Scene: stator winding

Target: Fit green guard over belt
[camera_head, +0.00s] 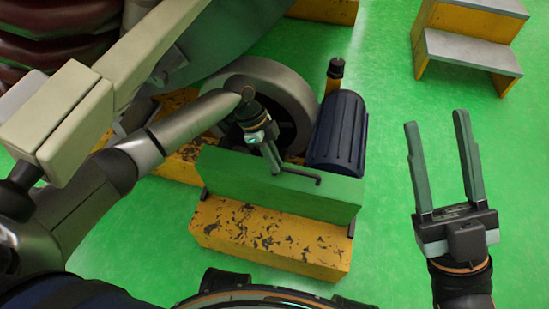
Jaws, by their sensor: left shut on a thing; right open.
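The green guard (245,180) is a long box-like cover with a dark bar handle (302,176) on top. It lies lengthwise above a worn yellow block (270,238), in front of a grey wheel (285,92) and a dark blue ribbed motor (338,135). My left gripper (272,163) comes down from the upper left and is shut on the handle at its left part. My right gripper (440,160) is open and empty over the floor at the right. No belt can be made out; the guard hides what is behind and under it.
A yellow step with grey treads (468,52) stands at the upper right. Another yellow block (325,10) is at the top. A large grey-green machine body fills the upper left, with dark red coils (55,45). Green floor is clear around my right gripper.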

